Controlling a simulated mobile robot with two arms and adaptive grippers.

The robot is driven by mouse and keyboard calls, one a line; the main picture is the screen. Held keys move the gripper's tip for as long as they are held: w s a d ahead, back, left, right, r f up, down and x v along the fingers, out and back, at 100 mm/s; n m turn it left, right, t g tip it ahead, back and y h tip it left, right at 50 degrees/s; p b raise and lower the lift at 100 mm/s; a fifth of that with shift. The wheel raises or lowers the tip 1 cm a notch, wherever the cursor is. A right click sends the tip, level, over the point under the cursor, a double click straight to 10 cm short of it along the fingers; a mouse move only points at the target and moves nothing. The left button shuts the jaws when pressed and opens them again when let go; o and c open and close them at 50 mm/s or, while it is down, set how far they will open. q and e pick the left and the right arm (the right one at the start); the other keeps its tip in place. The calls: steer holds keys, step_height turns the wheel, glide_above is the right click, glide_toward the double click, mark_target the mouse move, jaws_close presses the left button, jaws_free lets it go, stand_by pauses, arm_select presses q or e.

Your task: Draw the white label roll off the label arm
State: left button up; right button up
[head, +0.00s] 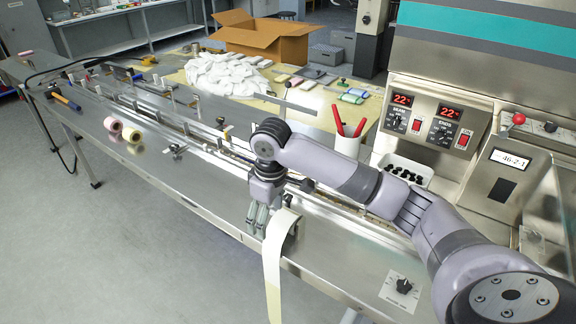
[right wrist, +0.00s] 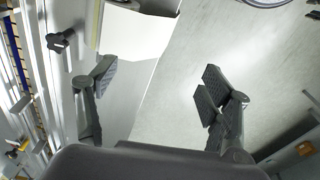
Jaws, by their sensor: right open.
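The white label roll (head: 281,226) is at the front edge of the steel machine bed, right beside my right gripper. A pale strip hangs from it past the edge. In the right wrist view a white, flat-sided shape that looks like the roll (right wrist: 140,32) is at the top, beyond the fingertips. The label arm is mostly hidden; I cannot make out how the roll sits on it. My right gripper (head: 257,217) points down with fingers apart. In the right wrist view the gripper (right wrist: 158,82) is open, with nothing between its pads. My left gripper is not in view.
A pink roll (head: 113,125) and a yellow roll (head: 132,135) lie farther left on the bed. A black knob (right wrist: 61,40) stands near the left finger. A white cup with red-handled tools (head: 347,143) stands behind my right arm. The floor in front is clear.

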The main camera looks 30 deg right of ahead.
mark_target(289, 213)
steer(key=w+d+r+m, duration=0.1)
steer(key=w+d+r, duration=0.1)
steer(key=d+r, duration=0.65)
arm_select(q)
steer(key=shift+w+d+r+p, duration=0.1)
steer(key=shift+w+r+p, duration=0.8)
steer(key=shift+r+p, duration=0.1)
arm_select(e)
steer(key=shift+g, duration=0.3)
steer(key=f, duration=0.5)
steer(key=a+f, duration=0.1)
steer(key=f, duration=1)
steer(key=shift+s+a, duration=0.25)
steer(key=shift+a, duration=0.05)
steer(key=c, duration=1.3)
steer(key=shift+o, duration=0.2)
arm_select(q)
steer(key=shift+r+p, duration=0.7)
steer(key=shift+p, duration=0.05)
arm_select(e)
steer(key=shift+r, duration=0.25)
